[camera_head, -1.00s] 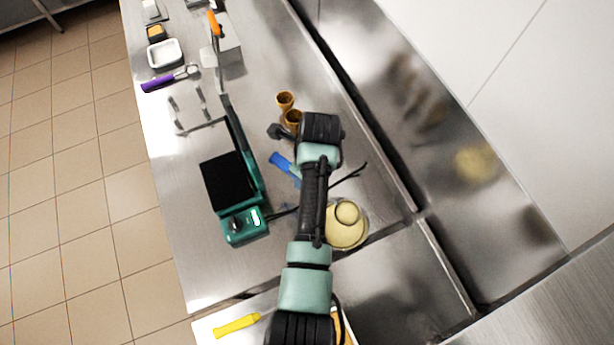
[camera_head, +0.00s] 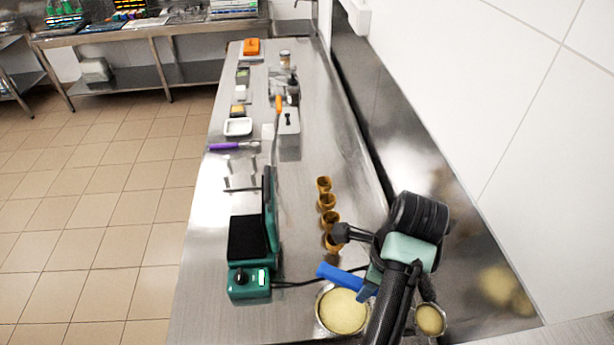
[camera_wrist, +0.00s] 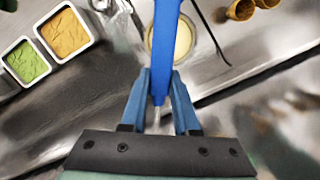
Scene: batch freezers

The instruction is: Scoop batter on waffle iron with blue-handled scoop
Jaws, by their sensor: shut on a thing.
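My gripper (camera_head: 366,284) is shut on the blue-handled scoop (camera_head: 340,276), whose handle sticks out to the left. The scoop's round head shows right of my arm, with pale yellow batter (camera_head: 430,320) in it. In the wrist view the blue handle (camera_wrist: 166,45) runs up from between my fingers (camera_wrist: 160,100); the head is hidden there. The batter bowl (camera_head: 343,311) stands on the counter below the handle, partly covered by my arm; its rim and batter also show in the wrist view (camera_wrist: 183,40). The green waffle iron (camera_head: 249,285) stands left of it, lid raised, black lower plate (camera_head: 248,238) bare.
Several brown cones (camera_head: 327,202) stand right of the waffle iron. A cable runs from the iron toward the bowl. A purple-handled tool (camera_head: 225,146) and white tray (camera_head: 238,127) lie farther back. Two batches of green (camera_wrist: 27,61) and orange (camera_wrist: 65,34) food show in the wrist view.

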